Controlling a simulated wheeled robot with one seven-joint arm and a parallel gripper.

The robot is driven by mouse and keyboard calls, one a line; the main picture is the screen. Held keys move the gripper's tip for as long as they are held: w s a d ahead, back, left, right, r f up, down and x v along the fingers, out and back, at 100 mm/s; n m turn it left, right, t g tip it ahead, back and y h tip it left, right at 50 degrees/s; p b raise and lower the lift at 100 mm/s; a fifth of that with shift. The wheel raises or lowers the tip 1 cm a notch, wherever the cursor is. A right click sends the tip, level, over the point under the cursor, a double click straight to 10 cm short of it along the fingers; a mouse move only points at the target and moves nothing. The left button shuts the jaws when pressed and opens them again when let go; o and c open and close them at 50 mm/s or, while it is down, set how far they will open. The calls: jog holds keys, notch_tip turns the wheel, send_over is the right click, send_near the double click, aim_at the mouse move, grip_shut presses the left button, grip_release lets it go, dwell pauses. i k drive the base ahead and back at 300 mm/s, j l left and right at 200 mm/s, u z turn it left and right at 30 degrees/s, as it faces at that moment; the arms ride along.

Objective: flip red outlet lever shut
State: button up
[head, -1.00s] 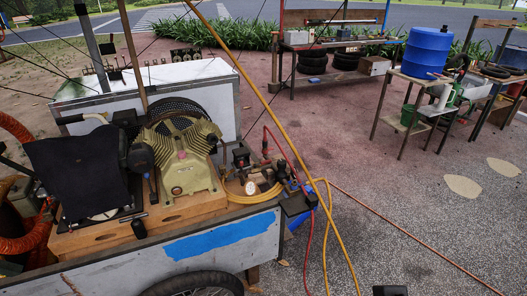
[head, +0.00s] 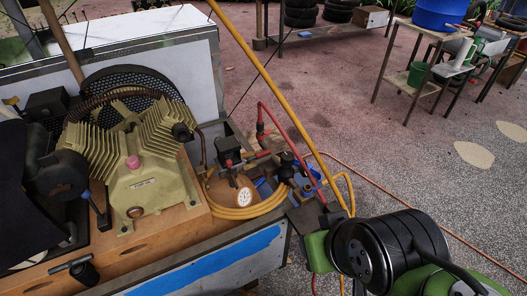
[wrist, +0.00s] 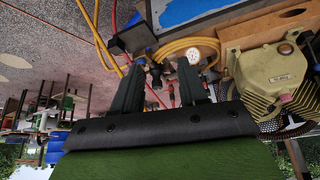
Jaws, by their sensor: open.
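A short red lever-like piece (head: 259,155) lies roughly level between the black regulator (head: 229,150) and the dark hose fittings on the cart. A second red upright part (head: 260,128) stands just behind it and joins a red hose. I cannot tell the lever's exact valve position. My gripper (wrist: 160,63) is open and empty in the wrist view, its two dark fingers pointing toward the fittings. Small red parts (wrist: 172,97) show between the fingers, apart from them as far as I can see.
The tan compressor (head: 148,178) stands left of the fittings. A white gauge (head: 244,197) and coiled yellow hose (head: 235,212) sit in front of them. A yellow hose (head: 270,80) slants across. Open paving lies to the right.

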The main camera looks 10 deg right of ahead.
aim_at(259, 155)
jog(key=l+u, duration=0.8)
jog(key=k+l+u, duration=0.15)
jog(key=l+u, duration=0.2)
jog(key=l, duration=0.15)
jog(key=i+l+u, duration=0.1)
jog(key=l+u, duration=1.25)
jog(key=k+l+u, duration=0.15)
jog(key=l+u, duration=0.3)
jog(key=k+l+u, duration=0.15)
jog(key=l+u, duration=0.15)
jog(key=u, duration=0.15)
jog(key=l+u, duration=0.35)
jog(key=k+l+u, duration=0.15)
jog(key=l+u, duration=0.15)
jog(key=l, duration=0.15)
